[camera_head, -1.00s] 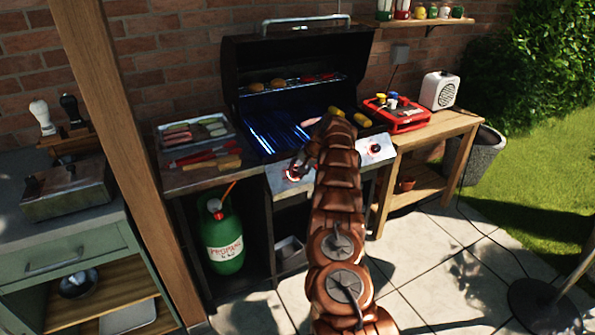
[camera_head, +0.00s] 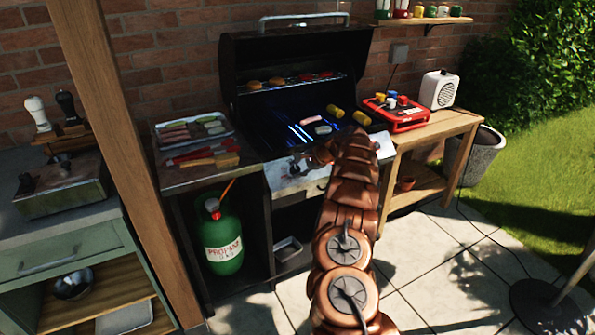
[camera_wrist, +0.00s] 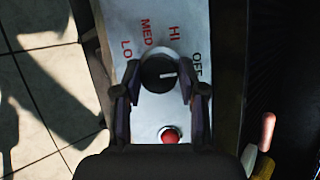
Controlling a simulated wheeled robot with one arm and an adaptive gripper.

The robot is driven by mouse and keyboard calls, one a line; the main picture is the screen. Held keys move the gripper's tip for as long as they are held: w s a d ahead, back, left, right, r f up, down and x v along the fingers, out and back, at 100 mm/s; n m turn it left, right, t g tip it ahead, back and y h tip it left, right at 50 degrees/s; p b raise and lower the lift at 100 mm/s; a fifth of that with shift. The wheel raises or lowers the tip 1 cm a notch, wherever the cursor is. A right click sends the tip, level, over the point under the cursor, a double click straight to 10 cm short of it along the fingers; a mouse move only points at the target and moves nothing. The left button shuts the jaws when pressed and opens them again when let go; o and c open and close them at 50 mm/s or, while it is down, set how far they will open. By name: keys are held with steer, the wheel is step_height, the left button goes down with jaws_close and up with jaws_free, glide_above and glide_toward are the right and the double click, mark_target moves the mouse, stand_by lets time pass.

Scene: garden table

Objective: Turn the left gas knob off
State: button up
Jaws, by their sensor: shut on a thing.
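The left gas knob (camera_wrist: 158,73) is black and round with a white mark. It sits on the silver front panel (camera_wrist: 146,15) in the wrist view, among the labels LO, MED, HI and OFF. Its white mark points right, roughly towards OFF. My gripper (camera_wrist: 160,92) has a finger on each side of the knob and is shut on it. In the head view my gripper (camera_head: 303,162) is at the left part of the grill's front panel (camera_head: 284,180), where the knob is hard to make out. My arm hides the right knob.
The open grill (camera_head: 297,62) holds food, with blue flames visible mid-grate. A red button (camera_wrist: 170,135) is near my fingers. A food tray (camera_head: 192,131) stands left, a green propane bottle (camera_head: 222,240) below it. A red caddy (camera_head: 398,115) stands right.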

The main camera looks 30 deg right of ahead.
steer(key=shift+s+f+m, duration=0.1)
steer(key=shift+f+m, duration=0.05)
steer(key=shift+m, duration=0.35)
steer(key=o, duration=1.1)
steer(key=shift+r, duration=0.2)
steer(key=v, duration=1.1)
steer(key=shift+s+d+r, duration=0.1)
steer(key=shift+s+d, duration=0.05)
steer(key=shift+s, duration=0.25)
